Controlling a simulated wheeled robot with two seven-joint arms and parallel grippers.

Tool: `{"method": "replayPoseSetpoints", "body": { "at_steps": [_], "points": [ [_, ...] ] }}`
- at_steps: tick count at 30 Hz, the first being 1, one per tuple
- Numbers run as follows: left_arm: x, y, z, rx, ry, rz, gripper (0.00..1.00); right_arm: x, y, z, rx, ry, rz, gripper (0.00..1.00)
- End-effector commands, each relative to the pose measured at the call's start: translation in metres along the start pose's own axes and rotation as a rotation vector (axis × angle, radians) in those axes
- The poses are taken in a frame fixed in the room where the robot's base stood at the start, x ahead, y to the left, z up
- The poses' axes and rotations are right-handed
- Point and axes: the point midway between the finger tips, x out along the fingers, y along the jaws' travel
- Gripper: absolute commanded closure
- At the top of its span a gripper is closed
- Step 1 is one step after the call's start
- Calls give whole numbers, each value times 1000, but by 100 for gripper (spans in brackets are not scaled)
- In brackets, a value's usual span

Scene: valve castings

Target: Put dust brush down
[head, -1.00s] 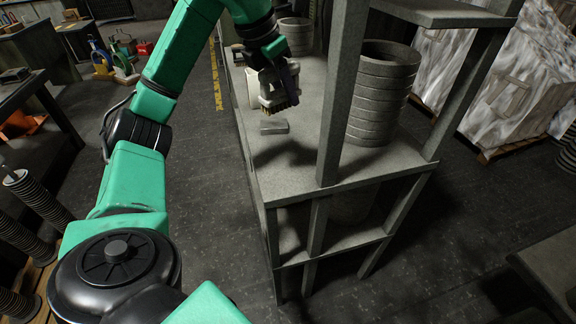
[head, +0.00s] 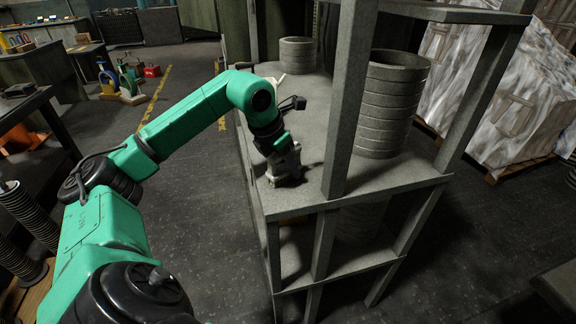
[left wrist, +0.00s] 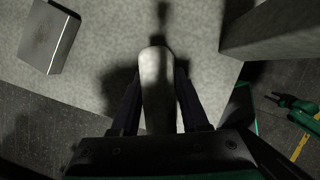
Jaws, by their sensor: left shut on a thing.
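In the left wrist view the dust brush (left wrist: 157,84) shows as a pale, rounded handle between the two dark fingers of my left gripper (left wrist: 158,105), which is shut on it. In the head view my left gripper (head: 284,178) points down at the front left part of the grey shelf top (head: 312,100).
A grey block (left wrist: 48,38) lies on the shelf top to the upper left in the wrist view. A shelf post (head: 348,110) stands just right of my gripper. A stack of grey rings (head: 387,105) stands behind it, and a smaller ring stack (head: 297,55) further back.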

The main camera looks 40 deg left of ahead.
Motion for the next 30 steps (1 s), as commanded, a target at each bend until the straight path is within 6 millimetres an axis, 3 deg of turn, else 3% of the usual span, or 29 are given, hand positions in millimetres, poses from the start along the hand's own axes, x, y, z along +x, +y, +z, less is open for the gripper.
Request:
{"method": "replayPoseSetpoints", "body": {
  "at_steps": [2,3,4,5,13,17,27,30],
  "points": [
    [4,0,-2,0,0,0,100,4,0,1,0,-1,-1,50],
    [2,0,-1,0,1,0,40,2,0,1,0,-1,-1,50],
    [2,0,-1,0,1,0,29,2,-1,1,-1,-1,-1,50],
    [2,0,-1,0,1,0,26,2,-1,1,-1,-1,-1,50],
    [2,0,-1,0,1,0,26,2,-4,0,-1,-1,-5,50],
    [-9,0,1,0,-1,1,26,-1,-5,0,-1,-1,-6,50],
    [-99,0,2,0,-2,2,26,-14,-4,-1,-2,-1,-7,50],
    [-115,0,2,-1,-1,1,26,-19,-4,-1,-2,-1,-6,50]
  ]
}}
